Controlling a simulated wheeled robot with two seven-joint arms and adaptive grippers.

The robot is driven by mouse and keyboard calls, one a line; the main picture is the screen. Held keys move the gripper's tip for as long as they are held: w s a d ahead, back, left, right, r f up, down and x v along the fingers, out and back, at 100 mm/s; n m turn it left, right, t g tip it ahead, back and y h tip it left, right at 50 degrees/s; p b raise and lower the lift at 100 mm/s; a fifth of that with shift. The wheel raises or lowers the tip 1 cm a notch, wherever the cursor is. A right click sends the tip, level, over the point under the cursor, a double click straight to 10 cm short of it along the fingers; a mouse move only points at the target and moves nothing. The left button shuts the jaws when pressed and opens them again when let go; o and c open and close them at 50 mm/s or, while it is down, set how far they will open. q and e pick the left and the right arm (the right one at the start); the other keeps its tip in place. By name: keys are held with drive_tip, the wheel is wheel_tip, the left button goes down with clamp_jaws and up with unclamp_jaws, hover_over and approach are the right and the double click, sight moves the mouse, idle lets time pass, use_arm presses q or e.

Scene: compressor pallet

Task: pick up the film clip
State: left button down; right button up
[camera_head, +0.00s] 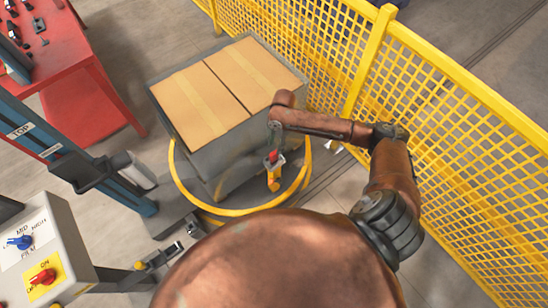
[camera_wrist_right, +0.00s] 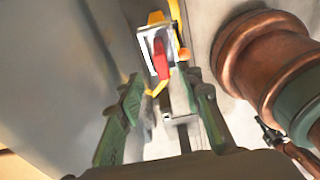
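A small grey and white clip-like device with a red lever, which I take for the film clip (camera_head: 274,158), is at the near side of the grey-wrapped load. Yellow parts show beside and below it. In the right wrist view the clip (camera_wrist_right: 158,54) is just beyond the fingertips. My right gripper (camera_head: 275,136) points down over it; in the wrist view its green fingers (camera_wrist_right: 165,88) stand apart with no object clearly between them. The head view is too small to tell whether they touch the clip. My left gripper is not in view.
The load (camera_head: 204,150) has cardboard boxes on top and a yellow ring (camera_head: 235,212) around its base. A yellow mesh fence (camera_head: 465,150) runs along the right. A blue column (camera_head: 110,180) and control box (camera_head: 45,255) are left; a red table (camera_head: 75,60) stands behind.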

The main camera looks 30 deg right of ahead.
sight(274, 152)
drive_tip(key=f, duration=0.2)
drive_tip(key=f+b, duration=0.1)
drive_tip(key=f, duration=0.1)
drive_tip(key=a+f, duration=0.1)
drive_tip(key=f, duration=0.1)
drive_tip(key=shift+s+f, duration=0.1)
drive_tip(key=shift+f, duration=0.05)
clamp_jaws()
